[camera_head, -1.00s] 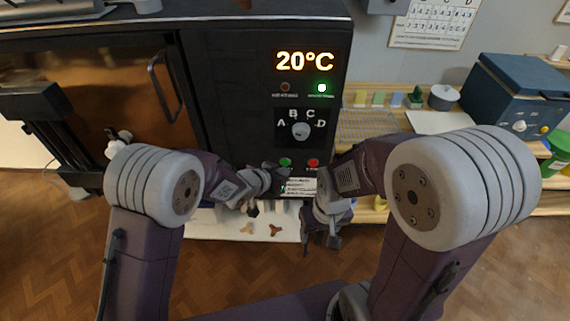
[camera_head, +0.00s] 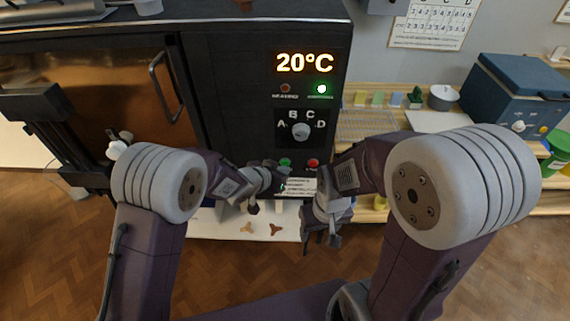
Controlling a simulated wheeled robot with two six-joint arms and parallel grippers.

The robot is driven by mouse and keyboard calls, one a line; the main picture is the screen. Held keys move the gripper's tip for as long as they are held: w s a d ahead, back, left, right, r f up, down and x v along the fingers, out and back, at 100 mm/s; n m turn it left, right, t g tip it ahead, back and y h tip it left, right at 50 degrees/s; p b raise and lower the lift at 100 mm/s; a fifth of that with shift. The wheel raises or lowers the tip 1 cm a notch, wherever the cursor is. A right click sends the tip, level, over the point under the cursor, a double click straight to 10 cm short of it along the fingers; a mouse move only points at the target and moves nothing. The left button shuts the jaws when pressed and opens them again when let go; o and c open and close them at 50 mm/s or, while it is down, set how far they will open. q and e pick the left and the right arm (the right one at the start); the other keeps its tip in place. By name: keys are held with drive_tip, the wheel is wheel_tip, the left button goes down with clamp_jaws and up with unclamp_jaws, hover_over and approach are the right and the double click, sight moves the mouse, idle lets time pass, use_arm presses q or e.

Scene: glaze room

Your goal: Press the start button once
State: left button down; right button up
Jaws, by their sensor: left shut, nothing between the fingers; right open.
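The kiln's black control panel (camera_head: 255,95) shows a green button (camera_head: 285,161) and, to its right, a red button (camera_head: 313,162). Their labels are too small to read. My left gripper (camera_head: 281,174) is shut and empty, with its tips just below the green button and close to it. I cannot tell whether they touch it. The lower edge of the green button is partly hidden by the gripper. My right gripper (camera_head: 325,238) is open and empty, lower down and to the right, in front of the white shelf's right end.
Above the buttons are a dial (camera_head: 301,131) marked A to D, a lit green lamp (camera_head: 322,89) and a 20°C display (camera_head: 305,63). A white shelf (camera_head: 215,227) with small stilts lies below. A wooden bench (camera_head: 385,92) stands right.

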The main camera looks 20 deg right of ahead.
use_arm(q)
drive_tip(key=shift+w+d+p, duration=0.1)
drive_tip(key=shift+w+p, duration=0.25)
drive_tip(key=shift+w, duration=0.1)
idle(0.3)
idle(0.3)
drive_tip(key=shift+s+a+b, duration=0.2)
drive_tip(key=shift+s+b, duration=0.25)
drive_tip(key=shift+s, duration=0.4)
drive_tip(key=s+b, duration=0.1)
drive_tip(key=s, duration=0.1)
drive_tip(key=s+a+b, duration=0.1)
drive_tip(key=s, duration=0.1)
drive_tip(key=shift+s+a, duration=0.2)
drive_tip(key=shift+s, duration=0.2)
